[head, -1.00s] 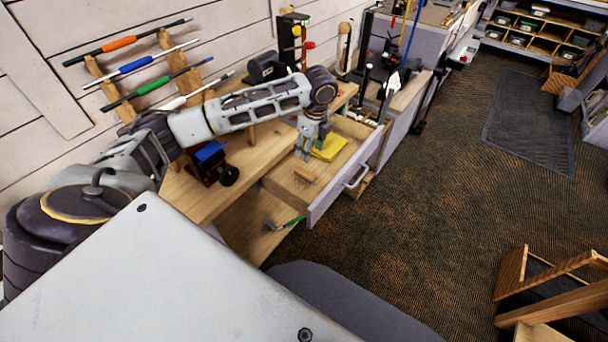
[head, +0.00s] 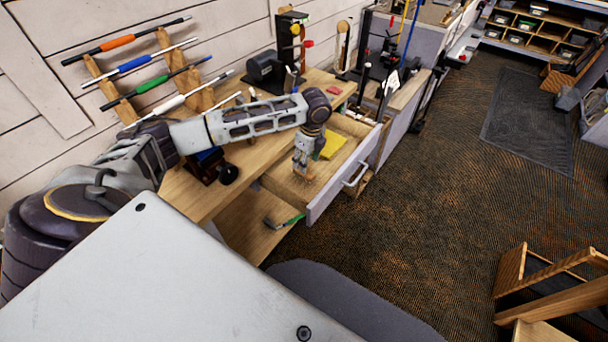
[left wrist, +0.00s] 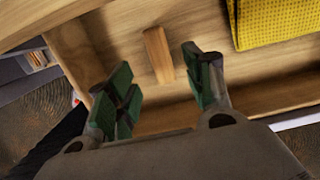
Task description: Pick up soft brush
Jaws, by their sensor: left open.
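The soft brush shows as a small wooden block (left wrist: 158,54) lying in the open drawer (head: 336,190). In the left wrist view it lies a little beyond the gap between my fingertips; its bristles cannot be made out. My left gripper (head: 302,170) reaches down into the drawer above the brush and hides most of it in the head view. In the left wrist view its two green-padded fingers (left wrist: 160,85) are apart, with nothing between them. My right gripper is not in view.
A yellow cloth (head: 333,146) lies in the drawer beside the brush, and shows in the left wrist view (left wrist: 280,20). The drawer front with its handle (head: 356,174) stands at the right. A green-handled tool (head: 285,222) lies below the drawer.

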